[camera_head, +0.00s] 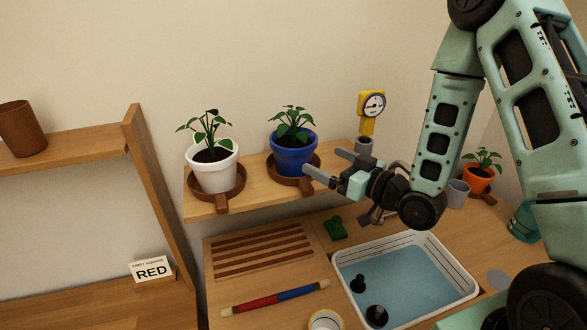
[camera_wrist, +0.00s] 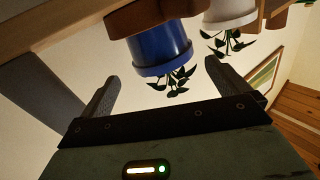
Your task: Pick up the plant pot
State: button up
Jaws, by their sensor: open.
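A blue plant pot (camera_head: 292,150) with a leafy plant stands upright in a brown wooden holder (camera_head: 282,168) on the shelf. My gripper (camera_head: 323,162) is open just to its right, fingers pointing left towards it. In the wrist view, which appears upside down, the blue pot (camera_wrist: 160,50) shows between and beyond my open, empty fingers (camera_wrist: 162,72). A white plant pot (camera_head: 213,170) stands in a similar holder to the left, and also shows in the wrist view (camera_wrist: 230,12). An orange plant pot (camera_head: 478,178) stands at the right, behind my arm.
A yellow gauge (camera_head: 371,105) rises behind my gripper. Below the shelf (camera_head: 255,196) are a slatted board (camera_head: 262,250), a green item (camera_head: 334,229), a white-rimmed basin of water (camera_head: 400,275) and a red-blue rod (camera_head: 275,297). A RED sign (camera_head: 151,270) stands at the left.

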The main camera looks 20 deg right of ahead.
aim_at(294, 146)
jog(key=x, duration=0.4)
jog(key=shift+r, duration=0.1)
jog(key=p+x, duration=0.3)
jog(key=x, duration=0.2)
jog(key=shift+a, duration=0.1)
jog(key=shift+w+a+f, duration=0.15)
jog(key=shift+w+f, duration=0.1)
jog(key=shift+w, duration=0.05)
jog(key=shift+c, duration=0.3)
jog(key=c, duration=1)
